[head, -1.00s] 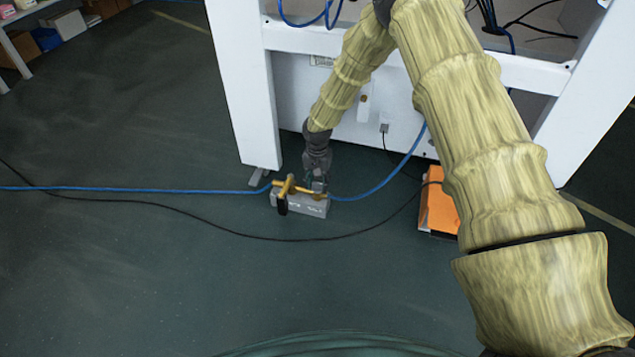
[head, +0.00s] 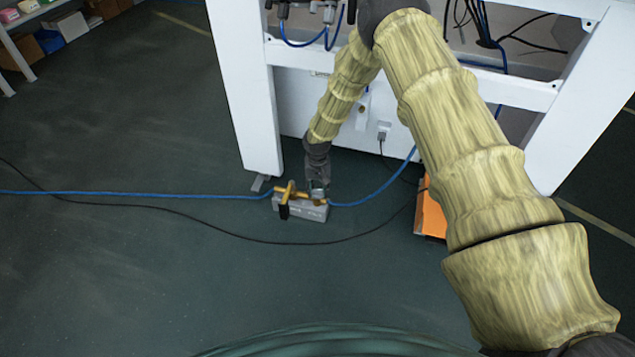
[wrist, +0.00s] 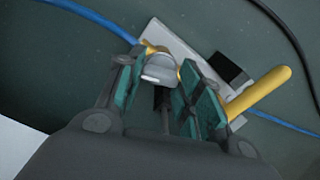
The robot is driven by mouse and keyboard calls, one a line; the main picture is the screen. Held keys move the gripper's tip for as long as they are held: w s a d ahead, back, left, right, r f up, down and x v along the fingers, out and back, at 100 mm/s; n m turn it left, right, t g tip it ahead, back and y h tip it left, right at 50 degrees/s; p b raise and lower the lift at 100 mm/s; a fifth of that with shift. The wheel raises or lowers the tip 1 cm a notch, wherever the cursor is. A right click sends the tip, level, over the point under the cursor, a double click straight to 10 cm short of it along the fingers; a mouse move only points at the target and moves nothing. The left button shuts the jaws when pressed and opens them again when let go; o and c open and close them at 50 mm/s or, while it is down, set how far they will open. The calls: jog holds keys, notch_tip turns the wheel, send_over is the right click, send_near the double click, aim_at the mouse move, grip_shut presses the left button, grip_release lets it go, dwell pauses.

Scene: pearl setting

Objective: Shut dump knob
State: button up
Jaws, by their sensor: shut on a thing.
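A grey block (head: 305,209) lies on the floor with a brass valve fitting (head: 291,193) on top and a blue hose at each end. A black handle (head: 284,211) hangs at its front left; in the wrist view the black part (wrist: 229,68) lies right of my fingers. My gripper (head: 318,190) reaches down to the right part of the fitting. In the wrist view my gripper (wrist: 160,82) has its teal pads on both sides of a silver-grey knob (wrist: 160,67) and is shut on it. The knob's lower part is hidden between the fingers.
A white bench frame (head: 245,100) stands behind the block. An orange box (head: 430,215) is to the right. A blue hose (head: 130,193) and a black cable (head: 180,212) cross the floor. Open floor lies in front and left.

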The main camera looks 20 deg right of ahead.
aim_at(318, 190)
jog(key=n+p, duration=0.2)
jog(key=p, duration=0.1)
jog(key=shift+r+n, duration=0.25)
jog(key=shift+n, duration=0.15)
jog(key=n+p, duration=0.2)
jog(key=n, duration=0.1)
jog(key=shift+f, duration=0.1)
jog(key=n+p, duration=0.2)
jog(key=n, duration=0.2)
jog(key=shift+d+f+n+p, duration=0.15)
jog(key=shift+n+p, duration=0.45)
jog(key=shift+n, duration=1.3)
jog(key=o, duration=1)
notch_tip(318, 190, up, 12)
